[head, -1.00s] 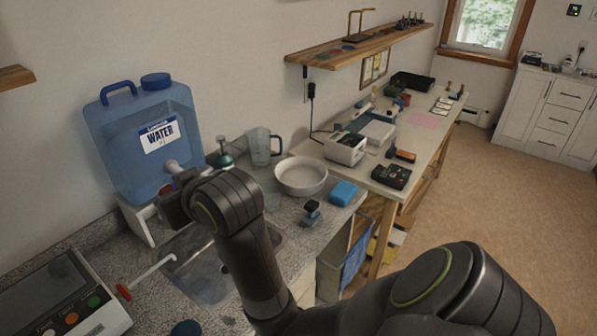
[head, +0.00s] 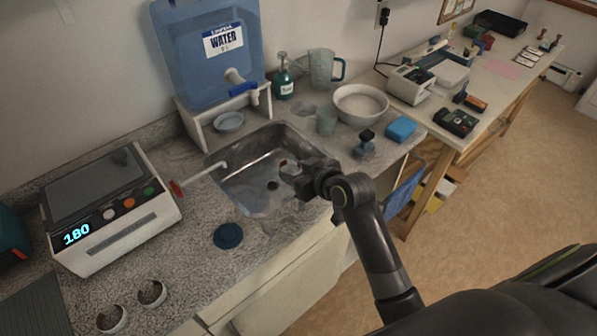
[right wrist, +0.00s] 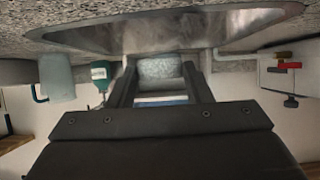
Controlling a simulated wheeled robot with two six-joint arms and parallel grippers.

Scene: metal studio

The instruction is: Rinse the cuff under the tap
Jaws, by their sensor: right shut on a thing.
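A blue water container (head: 208,50) stands on a white stand behind the sink (head: 262,200). Its tap (head: 240,88), with a blue handle, points out over the stand's front. My right gripper (head: 291,176) is over the right part of the sink, apart from the tap and in front of it. In the right wrist view its fingers (right wrist: 160,85) are shut on a grey, textured piece, which I take to be the cuff (right wrist: 160,69). In the head view the cuff is too small and hidden to make out. My left gripper is not in view.
Two small rings (head: 152,293) and a dark blue disc (head: 228,236) lie in front. A green bottle (head: 284,80), jug (head: 322,70) and bowl (head: 360,104) stand behind.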

